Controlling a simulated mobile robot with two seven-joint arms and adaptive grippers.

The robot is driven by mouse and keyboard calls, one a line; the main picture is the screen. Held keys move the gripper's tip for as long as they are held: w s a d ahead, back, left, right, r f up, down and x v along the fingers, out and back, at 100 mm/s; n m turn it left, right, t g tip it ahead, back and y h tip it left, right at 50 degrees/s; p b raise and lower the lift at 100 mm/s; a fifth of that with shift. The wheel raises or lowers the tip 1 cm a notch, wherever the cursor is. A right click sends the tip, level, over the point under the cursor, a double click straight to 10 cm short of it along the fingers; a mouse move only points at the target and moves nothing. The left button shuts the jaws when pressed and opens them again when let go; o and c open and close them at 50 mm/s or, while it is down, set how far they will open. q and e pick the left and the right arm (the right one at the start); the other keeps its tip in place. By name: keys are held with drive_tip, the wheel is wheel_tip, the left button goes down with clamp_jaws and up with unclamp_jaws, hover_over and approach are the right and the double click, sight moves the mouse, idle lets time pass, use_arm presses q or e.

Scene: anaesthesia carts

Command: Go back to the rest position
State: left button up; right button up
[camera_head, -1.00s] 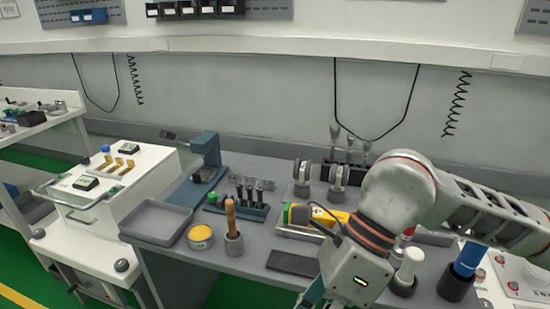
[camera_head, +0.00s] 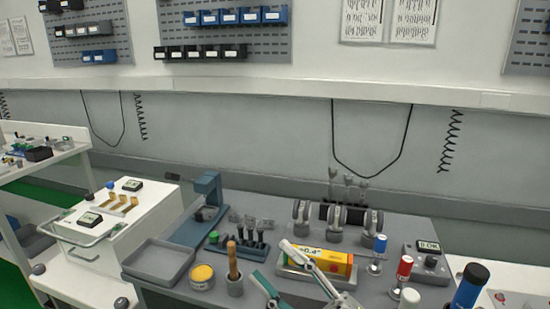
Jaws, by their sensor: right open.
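My right gripper (camera_head: 271,260) comes up from the bottom edge in the head view, in front of the grey workbench (camera_head: 215,291). Its two fingers, one teal and one pale grey, are spread apart with nothing between them. The rest of my right arm is out of the frame. My left gripper is not in view.
A white cart (camera_head: 122,232) stands at left.

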drive_tip(key=d+f+m+t+h, duration=0.1)
drive_tip(key=d+f+m+h, duration=0.3)
drive_tip(key=f, duration=0.3)
drive_tip(key=w+d+f+m+t+h+p, duration=0.1)
drive_tip(key=d+f+m+h, duration=0.3)
drive_tip(key=f, duration=0.3)
drive_tip(key=d+f+m+t+h, duration=0.1)
drive_tip(key=d+f+m+h, duration=0.3)
drive_tip(key=f, duration=0.3)
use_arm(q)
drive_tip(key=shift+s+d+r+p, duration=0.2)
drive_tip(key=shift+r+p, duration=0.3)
use_arm(e)
drive_tip(key=s+d+f+m+g+h, duration=0.2)
drive_tip(key=s+d+f+m+g, duration=0.1)
drive_tip(key=s+f, duration=0.4)
drive_tip(key=s+d+f+m+g+h, duration=0.3)
drive_tip(key=s+f, duration=0.4)
drive_tip(key=f, duration=0.6)
drive_tip(key=shift+s+d+m, duration=0.2)
drive_tip(key=shift+d+m, duration=0.2)
drive_tip(key=shift+d, duration=0.45)
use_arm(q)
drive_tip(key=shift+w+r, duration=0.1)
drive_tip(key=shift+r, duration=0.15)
